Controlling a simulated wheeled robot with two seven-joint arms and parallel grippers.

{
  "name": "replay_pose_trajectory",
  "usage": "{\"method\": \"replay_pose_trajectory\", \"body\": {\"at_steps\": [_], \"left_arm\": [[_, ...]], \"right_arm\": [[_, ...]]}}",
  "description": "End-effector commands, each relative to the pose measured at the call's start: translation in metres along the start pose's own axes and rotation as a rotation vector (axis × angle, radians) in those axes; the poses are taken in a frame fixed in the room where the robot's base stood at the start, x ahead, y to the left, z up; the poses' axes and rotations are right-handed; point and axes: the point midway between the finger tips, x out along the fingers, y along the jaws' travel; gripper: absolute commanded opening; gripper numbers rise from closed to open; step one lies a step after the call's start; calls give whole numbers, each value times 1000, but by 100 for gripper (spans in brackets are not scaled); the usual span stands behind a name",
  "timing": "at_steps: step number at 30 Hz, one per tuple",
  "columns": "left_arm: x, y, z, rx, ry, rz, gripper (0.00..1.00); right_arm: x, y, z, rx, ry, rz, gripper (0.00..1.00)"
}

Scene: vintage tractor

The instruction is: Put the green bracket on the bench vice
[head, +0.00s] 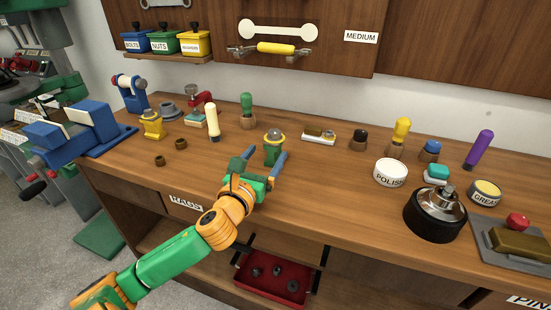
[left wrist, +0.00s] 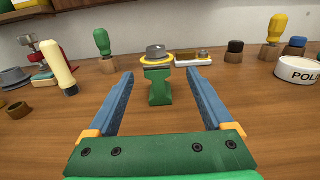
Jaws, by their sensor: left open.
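The blue bench vice (head: 91,125) is at the bench's left end. My right gripper is not in view.
A yellow bracket (head: 151,126), a cream-handled tool (head: 213,122) and small brown rings stand between the vice and the green bracket. A green-handled tool (head: 247,108) and a small tray (head: 319,134) are behind it. A polish tin (head: 391,173) is right.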

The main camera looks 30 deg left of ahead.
Motion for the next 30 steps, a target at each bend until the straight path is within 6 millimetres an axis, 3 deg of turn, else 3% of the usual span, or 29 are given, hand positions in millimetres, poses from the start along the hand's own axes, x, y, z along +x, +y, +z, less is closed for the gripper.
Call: {"method": "replay_pose_trajectory", "body": {"at_steps": [12, 21, 30], "left_arm": [[62, 5, 2, -3, -3, 1, 85], [70, 4, 0, -1, -1, -3, 82], [70, 4, 0, 0, -2, -3, 1]], "right_arm": [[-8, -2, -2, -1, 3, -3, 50], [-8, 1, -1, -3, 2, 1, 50], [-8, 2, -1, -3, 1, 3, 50]]}}
